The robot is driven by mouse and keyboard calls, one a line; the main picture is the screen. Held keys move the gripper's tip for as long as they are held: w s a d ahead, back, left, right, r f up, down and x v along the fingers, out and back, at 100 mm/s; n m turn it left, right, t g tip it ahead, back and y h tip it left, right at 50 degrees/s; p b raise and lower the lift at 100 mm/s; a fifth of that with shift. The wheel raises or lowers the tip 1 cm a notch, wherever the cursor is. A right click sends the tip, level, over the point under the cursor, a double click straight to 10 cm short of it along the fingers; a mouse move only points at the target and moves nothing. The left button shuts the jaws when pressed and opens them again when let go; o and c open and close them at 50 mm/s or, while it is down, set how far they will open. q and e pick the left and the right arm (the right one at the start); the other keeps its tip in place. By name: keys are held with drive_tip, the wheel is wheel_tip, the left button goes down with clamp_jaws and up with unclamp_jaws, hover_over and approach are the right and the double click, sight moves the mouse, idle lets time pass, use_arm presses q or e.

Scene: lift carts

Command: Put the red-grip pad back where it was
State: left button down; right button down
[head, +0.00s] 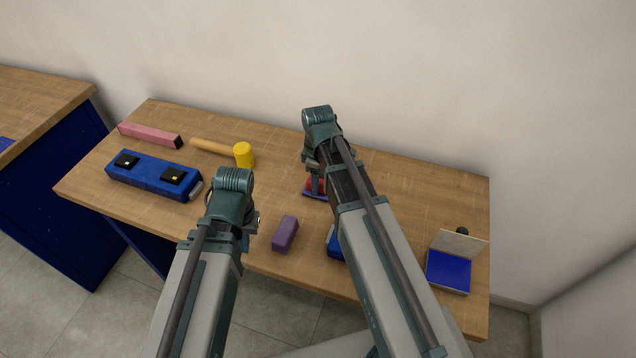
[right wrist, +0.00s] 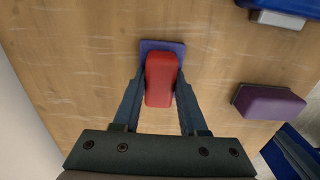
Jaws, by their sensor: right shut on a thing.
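The red-grip pad is a small blue-purple plate with a red block grip. It shows in the head view (head: 309,194), partly hidden by my right arm, and in the right wrist view (right wrist: 162,80). My right gripper (head: 316,184) is shut on the red grip, one finger on each side in the right wrist view (right wrist: 160,88). The pad is at or just above the wooden table top; I cannot tell if it touches. My left gripper (head: 247,241) is near the table's front edge, left of the purple block, with its fingers mostly hidden.
On the table (head: 410,190) are a purple block (head: 285,234), a blue box with black pads (head: 153,176), a yellow-headed mallet (head: 243,155), a pink bar (head: 149,135) and a blue item with an upright panel (head: 448,270). Another blue thing (head: 335,246) is partly behind my right arm.

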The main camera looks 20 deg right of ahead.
use_arm(q)
drive_tip(key=shift+f, duration=0.1)
use_arm(e)
drive_tip(key=shift+c, duration=2.2)
unclamp_jaws()
drive_tip(key=shift+f, duration=0.1)
wheel_tip(320, 180, up, 12)
drive_tip(key=p, duration=1.2)
use_arm(q)
wheel_tip(320, 180, up, 12)
use_arm(e)
drive_tip(key=s+a+m+h, duration=0.1)
drive_tip(key=s+a+m, duration=0.6)
drive_tip(key=s+a, duration=0.3)
drive_tip(key=s, duration=0.4)
drive_tip(key=shift+s+a+r, duration=0.15)
drive_tip(key=shift+a+r, duration=0.05)
drive_tip(key=shift+a, duration=0.05)
use_arm(q)
wheel_tip(320, 180, down, 4)
drive_tip(key=b, duration=0.4)
drive_tip(key=shift+f, duration=0.1)
use_arm(e)
wheel_tip(320, 180, down, 4)
drive_tip(key=shift+f, duration=0.25)
